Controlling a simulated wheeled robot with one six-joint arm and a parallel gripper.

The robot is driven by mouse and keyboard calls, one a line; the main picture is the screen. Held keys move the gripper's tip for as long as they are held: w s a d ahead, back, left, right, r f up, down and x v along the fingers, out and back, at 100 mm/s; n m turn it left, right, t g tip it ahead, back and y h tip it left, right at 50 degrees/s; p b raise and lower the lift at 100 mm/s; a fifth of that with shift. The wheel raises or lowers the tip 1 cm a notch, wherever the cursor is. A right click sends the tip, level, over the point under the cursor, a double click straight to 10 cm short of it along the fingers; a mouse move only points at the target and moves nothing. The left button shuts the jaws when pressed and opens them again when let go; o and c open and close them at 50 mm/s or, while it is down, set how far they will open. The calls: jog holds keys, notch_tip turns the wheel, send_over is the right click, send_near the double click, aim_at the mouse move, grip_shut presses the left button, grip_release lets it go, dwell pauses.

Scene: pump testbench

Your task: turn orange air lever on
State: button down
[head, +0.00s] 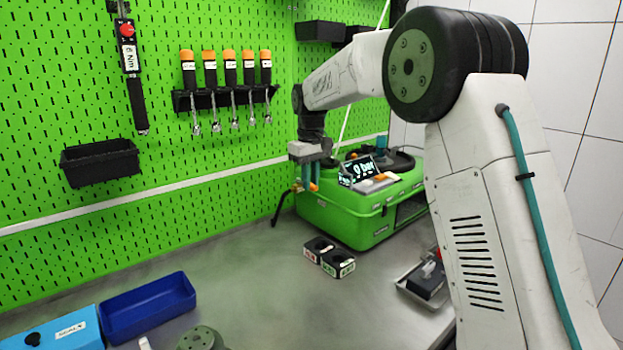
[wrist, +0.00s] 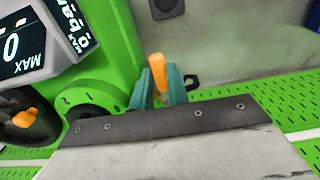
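The orange air lever (wrist: 157,68) shows in the wrist view, standing between the two teal fingers of my gripper (wrist: 160,88). One finger is on each side of it, very close. I cannot tell whether they touch it or leave a small gap. In the head view my gripper (head: 311,174) points down at the left end of the green pump case (head: 342,222). The orange lever tip (head: 314,187) shows at the bottom of the fingers. The lever's base is hidden by the gripper.
A display reading 0 bar (head: 363,169) stands on the case, and an orange-marked knob (wrist: 25,118) shows beside it. A black hose (head: 283,207) hangs left of the gripper. Two labelled black blocks (head: 329,257) lie in front. The green pegboard (head: 225,140) is close behind.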

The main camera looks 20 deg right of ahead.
jog(key=shift+m, duration=0.3)
jog(key=shift+w+a+r+m, duration=0.1)
jog(key=shift+w+a+m, duration=0.75)
jog(key=shift+m, duration=2.05)
jog(key=shift+w+a+f+m, duration=0.1)
jog(key=shift+w+a+m, duration=0.1)
jog(key=shift+a+m, duration=2.05)
jog(key=shift+w+a+r+m, duration=0.1)
jog(key=shift+w+a+m, duration=0.4)
jog(key=shift+m, duration=3.05)
jog(key=c, duration=1.4)
grip_release()
jog(key=shift+o, duration=0.2)
